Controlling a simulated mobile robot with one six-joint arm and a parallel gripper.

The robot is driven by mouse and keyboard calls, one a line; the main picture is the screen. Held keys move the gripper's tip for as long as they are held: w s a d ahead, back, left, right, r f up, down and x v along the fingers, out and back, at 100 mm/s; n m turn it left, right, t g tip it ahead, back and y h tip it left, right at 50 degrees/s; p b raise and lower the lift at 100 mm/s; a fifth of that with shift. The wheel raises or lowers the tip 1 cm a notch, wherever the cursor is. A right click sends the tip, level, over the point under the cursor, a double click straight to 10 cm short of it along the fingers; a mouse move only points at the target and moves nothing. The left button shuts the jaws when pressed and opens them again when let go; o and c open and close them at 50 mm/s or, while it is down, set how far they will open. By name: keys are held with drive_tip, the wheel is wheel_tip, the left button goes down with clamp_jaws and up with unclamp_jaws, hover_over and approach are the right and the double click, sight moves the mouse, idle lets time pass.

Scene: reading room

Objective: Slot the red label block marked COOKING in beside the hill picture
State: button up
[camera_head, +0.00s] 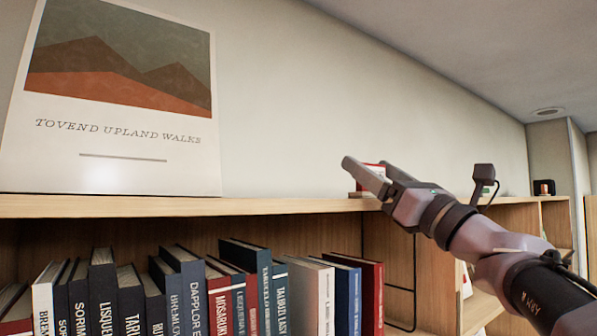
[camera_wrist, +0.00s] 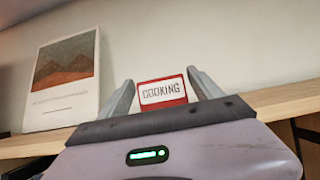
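The red COOKING label block (camera_wrist: 163,92) has a white panel with dark letters and shows upright between my fingers in the wrist view. In the head view the block (camera_head: 373,166) is at the shelf top, partly hidden behind my near finger. My gripper (camera_head: 366,172) has its fingers on either side of the block. In the wrist view my gripper (camera_wrist: 162,80) looks open, with narrow gaps beside the block; contact is not clear. The hill picture (camera_head: 120,105) leans upright on the shelf top at left, and it also shows in the wrist view (camera_wrist: 62,80).
The wooden shelf top (camera_head: 270,205) is bare between the picture and the block. Several books (camera_head: 190,285) stand in the compartment below. A small dark object (camera_head: 543,187) sits farther along at right. The wall runs close behind the shelf.

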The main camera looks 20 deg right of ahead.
drive_tip(key=shift+o, duration=0.5)
drive_tip(key=b+v, duration=0.7)
drive_tip(key=v, duration=1)
drive_tip(key=shift+s, duration=0.3)
drive_tip(key=shift+d, duration=0.1)
